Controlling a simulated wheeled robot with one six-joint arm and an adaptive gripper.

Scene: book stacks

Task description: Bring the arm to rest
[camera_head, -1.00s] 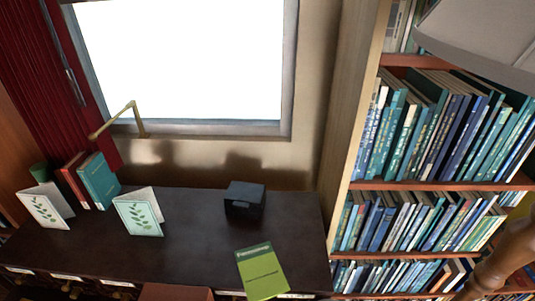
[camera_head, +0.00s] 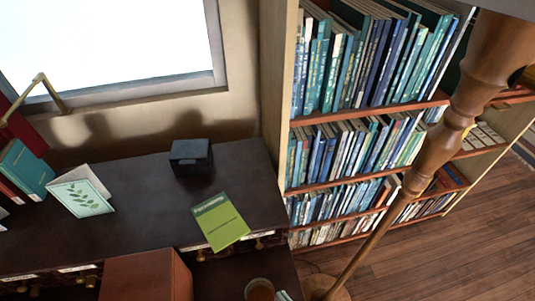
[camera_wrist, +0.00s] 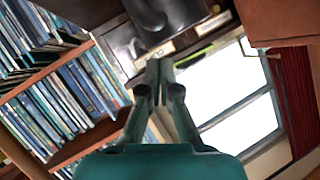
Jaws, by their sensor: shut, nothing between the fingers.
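My gripper (camera_wrist: 159,75) shows in the wrist view, with its two fingers together and nothing between them. It points toward the front of the dark desk (camera_wrist: 118,42), with the window and bookshelf seen beyond at a tilt. My gripper and arm do not show in the head view. There the dark desk (camera_head: 140,225) stands below the window, with a green book (camera_head: 220,221) lying flat on it near the right front. The gripper touches nothing that I can see.
A tall bookshelf (camera_head: 281,120) stands right of the desk. A wooden lamp post (camera_head: 437,150) rises in front of it. On the desk are a black box (camera_head: 190,157), a standing leaf-print card (camera_head: 82,192) and teal book (camera_head: 27,170). Wood floor (camera_head: 440,260) is open at lower right.

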